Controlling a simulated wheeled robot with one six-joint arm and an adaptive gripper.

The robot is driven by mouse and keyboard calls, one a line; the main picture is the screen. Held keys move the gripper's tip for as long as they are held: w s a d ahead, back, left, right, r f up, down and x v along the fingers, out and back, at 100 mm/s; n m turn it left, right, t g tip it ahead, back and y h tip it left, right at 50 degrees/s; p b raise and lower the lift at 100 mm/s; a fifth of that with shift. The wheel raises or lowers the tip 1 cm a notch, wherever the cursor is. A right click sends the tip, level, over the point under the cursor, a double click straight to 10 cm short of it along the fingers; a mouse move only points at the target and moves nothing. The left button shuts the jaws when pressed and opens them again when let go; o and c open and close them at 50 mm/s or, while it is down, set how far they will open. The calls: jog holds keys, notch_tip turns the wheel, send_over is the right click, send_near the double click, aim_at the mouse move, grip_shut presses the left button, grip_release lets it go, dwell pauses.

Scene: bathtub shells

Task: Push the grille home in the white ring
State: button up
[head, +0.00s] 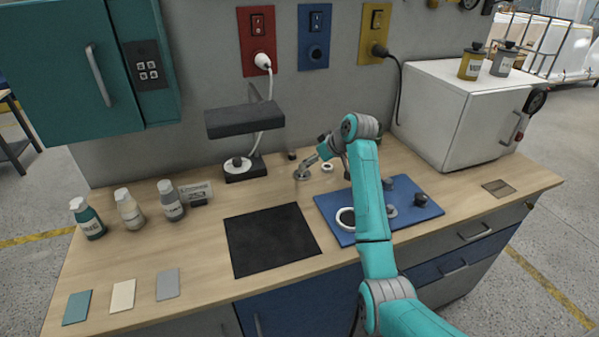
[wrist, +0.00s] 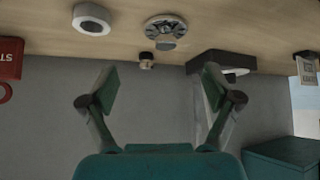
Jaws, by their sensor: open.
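A round, pale-rimmed fitting with dark slots, which looks like the grille in its ring, lies on the wooden counter in the wrist view (wrist: 165,26). It shows in the head view (head: 301,176) near the wall. A small grey piece overlaps its near edge; I cannot tell how it is seated. A thick white ring with a dark hole (wrist: 92,19) lies beside it, also in the head view (head: 328,168). My gripper (wrist: 155,88) is open and empty, its teal fingers apart. In the head view it is near the fitting, partly hidden by my arm.
A small dark knob (wrist: 146,61) stands by the wall. A black stand (head: 245,123) is to the left. A blue mat (head: 332,203) holds a larger white ring (head: 345,219) and dark knobs. A black mat (head: 270,240) lies bare in front. A white cabinet (head: 440,115) stands right.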

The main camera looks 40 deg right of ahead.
jog(key=shift+x, duration=1.15)
jog(key=x, duration=0.2)
jog(key=a+x, duration=0.1)
jog(key=x, duration=0.1)
jog(key=shift+s, duration=0.1)
jog(key=shift+w+f, duration=0.4)
jog(key=shift+f, duration=0.1)
jog(key=c, duration=1.2)
